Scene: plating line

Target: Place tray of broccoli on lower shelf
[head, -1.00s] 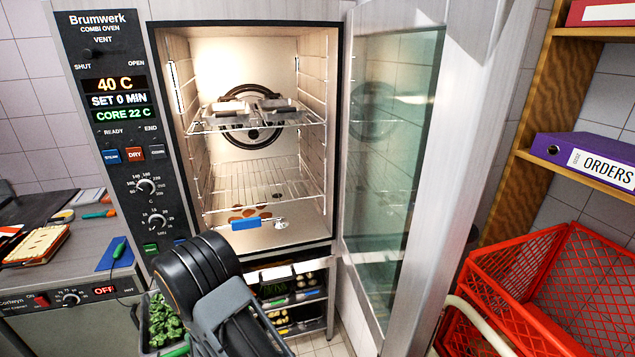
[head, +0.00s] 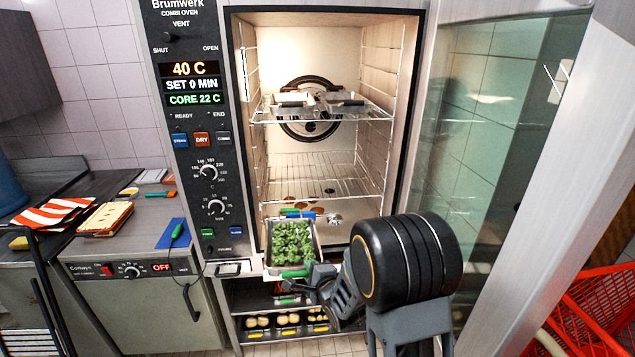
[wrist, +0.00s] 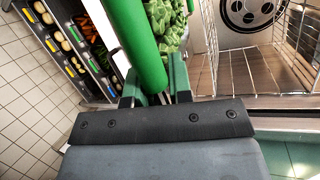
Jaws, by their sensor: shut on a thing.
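The tray of broccoli (head: 293,243) is a pale metal tray heaped with green florets, with a green handle at its near end. My gripper (head: 308,274) is shut on the green handle. In the wrist view the green handle (wrist: 138,45) lies between the jaws (wrist: 155,98), with florets beyond it. The tray is at the front of the open oven, about level with the bottom of its opening. I cannot tell whether it touches anything. The lower shelf (head: 315,178) is a bare wire rack. The upper shelf (head: 375,114) holds metal trays.
The oven door (head: 490,140) stands open on the right. Below the oven, a rack (head: 240,295) holds trays of food. Blue and green handles show on the oven floor behind the tray. A red crate (head: 590,315) stands at the lower right. A counter (head: 120,235) is on the left.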

